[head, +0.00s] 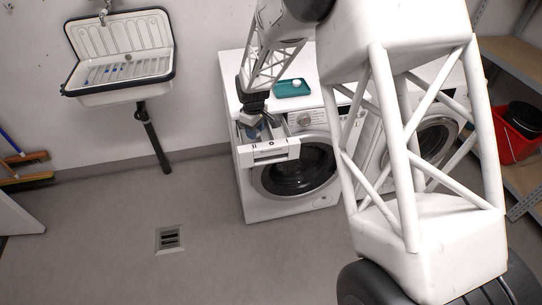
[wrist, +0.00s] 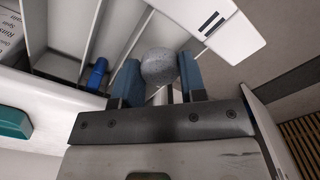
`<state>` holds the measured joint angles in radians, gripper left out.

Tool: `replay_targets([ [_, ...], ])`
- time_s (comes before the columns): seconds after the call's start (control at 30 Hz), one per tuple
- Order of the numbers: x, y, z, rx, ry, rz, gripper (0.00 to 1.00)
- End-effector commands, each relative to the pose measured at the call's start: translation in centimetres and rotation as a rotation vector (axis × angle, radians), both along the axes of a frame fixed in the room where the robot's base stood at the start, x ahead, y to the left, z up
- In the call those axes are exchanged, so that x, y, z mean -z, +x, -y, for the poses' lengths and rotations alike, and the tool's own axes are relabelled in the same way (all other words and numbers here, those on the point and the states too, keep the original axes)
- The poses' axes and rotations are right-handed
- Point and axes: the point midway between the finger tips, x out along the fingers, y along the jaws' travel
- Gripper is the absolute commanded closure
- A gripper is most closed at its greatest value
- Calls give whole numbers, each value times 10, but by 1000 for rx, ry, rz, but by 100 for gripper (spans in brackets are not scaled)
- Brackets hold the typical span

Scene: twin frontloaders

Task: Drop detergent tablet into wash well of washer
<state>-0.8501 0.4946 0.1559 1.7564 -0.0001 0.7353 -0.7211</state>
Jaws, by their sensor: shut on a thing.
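The washer (head: 246,205) on the left has its detergent drawer (head: 277,151) pulled out, with white compartments and marks on its front. My gripper (head: 252,122) is over the drawer's left part, pointing down. In the wrist view my gripper (wrist: 160,80) is shut on a round, pale grey detergent tablet (wrist: 159,66), held between two blue fingers. Behind the tablet are the drawer's dividers and its front panel (wrist: 232,32) with a two-bar mark. The tablet appears in line with the compartment near that mark; its height above the floor of the well is unclear.
A teal tray (head: 291,89) with a white round item (head: 297,83) sits on the washer top. A blue piece (wrist: 96,74) is in another drawer compartment. A second machine (head: 437,139) stands at right, partly behind my arm. Shelves and a red bucket (head: 512,140) are far right.

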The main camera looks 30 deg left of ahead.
Motion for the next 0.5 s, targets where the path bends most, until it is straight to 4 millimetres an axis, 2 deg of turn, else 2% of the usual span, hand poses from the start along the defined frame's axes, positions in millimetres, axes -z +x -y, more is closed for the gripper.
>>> replay_targets([
  [0.27, 0, 0, 0, 0, 0, 0, 84],
  [0.3, 0, 0, 0, 0, 0, 0, 57],
  [0.47, 0, 0, 0, 0, 0, 0, 33],
  [0.5, 0, 0, 0, 0, 0, 0, 32],
])
